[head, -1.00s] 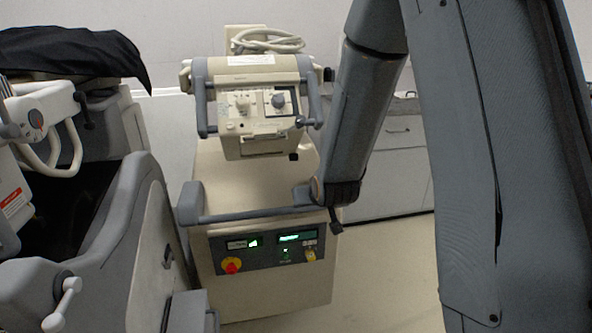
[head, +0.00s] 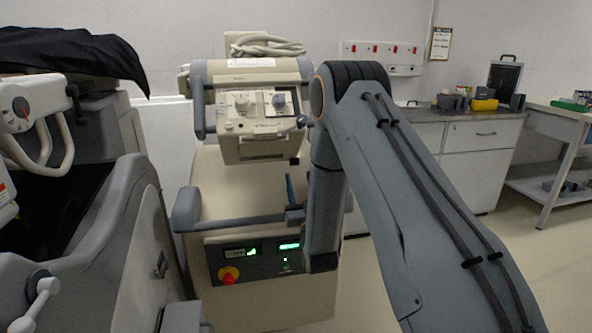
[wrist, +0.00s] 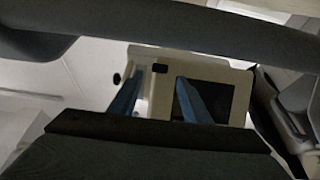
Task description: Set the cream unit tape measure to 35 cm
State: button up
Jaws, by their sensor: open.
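The cream unit (head: 255,285) stands in the middle of the head view, with its cream tube head (head: 245,147) above a grey handle bar. A small dark tab (head: 295,161) hangs at the head's lower right corner. I cannot tell whether it belongs to the tape measure, and no tape scale is readable. My gripper (head: 289,183) is below the head and above the handle bar, with a blue finger showing. In the wrist view, my gripper (wrist: 163,77) has its two blue fingers apart. Behind them is a cream box with a dark panel (wrist: 215,98). Nothing shows held between the fingers.
A grey handle bar (head: 240,222) crosses the unit just below my gripper. Another grey and cream machine (head: 90,240) with a black cover (head: 70,50) stands close on the left. A cabinet (head: 465,150) and a bench (head: 560,125) are at the right. Open floor lies between.

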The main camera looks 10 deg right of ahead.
aim_at(295, 165)
jog(key=x, duration=0.6)
jog(key=shift+s, duration=0.1)
jog(key=shift+c, duration=0.2)
grip_shut()
